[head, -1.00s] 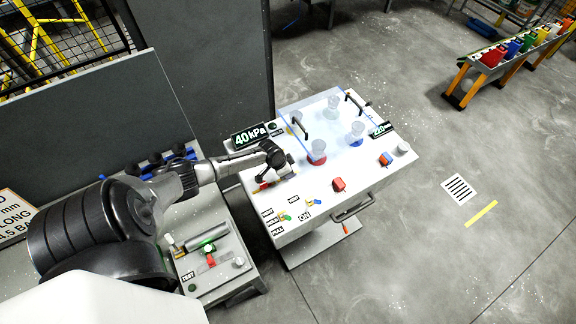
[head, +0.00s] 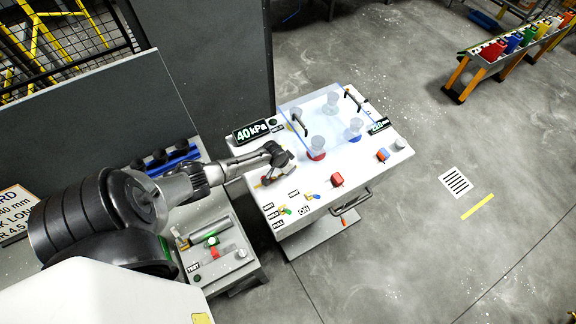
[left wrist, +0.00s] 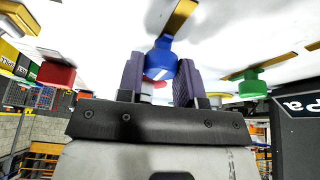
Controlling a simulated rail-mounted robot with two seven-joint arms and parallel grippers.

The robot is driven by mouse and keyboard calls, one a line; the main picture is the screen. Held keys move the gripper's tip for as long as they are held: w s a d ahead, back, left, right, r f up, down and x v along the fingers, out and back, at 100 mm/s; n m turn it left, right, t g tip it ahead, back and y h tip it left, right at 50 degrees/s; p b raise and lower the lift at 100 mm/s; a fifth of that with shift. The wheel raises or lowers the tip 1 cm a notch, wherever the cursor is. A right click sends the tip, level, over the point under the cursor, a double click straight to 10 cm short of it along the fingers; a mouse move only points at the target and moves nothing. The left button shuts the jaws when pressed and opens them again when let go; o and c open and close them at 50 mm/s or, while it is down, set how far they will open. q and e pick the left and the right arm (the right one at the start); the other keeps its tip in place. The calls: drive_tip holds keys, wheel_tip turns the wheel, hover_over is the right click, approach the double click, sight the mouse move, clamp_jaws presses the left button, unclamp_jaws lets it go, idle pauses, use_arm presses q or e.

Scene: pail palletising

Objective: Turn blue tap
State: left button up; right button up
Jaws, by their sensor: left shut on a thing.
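In the head view my left gripper (head: 272,179) is low over the left side of the white bench top (head: 320,208). A green tap (left wrist: 252,84) stands to the right of the gripper in the wrist view. My right gripper is not in view.
A 40 kPa display (head: 251,131) stands behind the gripper. A clear cover (head: 333,103) with black handles is over several cups on the bench. A red knob (head: 337,180) sits near the front edge. In the wrist view a red piece (left wrist: 57,74) is at left.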

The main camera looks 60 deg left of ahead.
use_arm(q)
drive_tip(key=o, duration=0.9)
drive_tip(key=shift+s+r, duration=0.2)
drive_tip(key=shift+r, duration=0.35)
drive_tip(key=shift+p+v, duration=0.8)
drive_tip(key=shift+v, duration=5.5)
drive_tip(key=shift+d, duration=0.1)
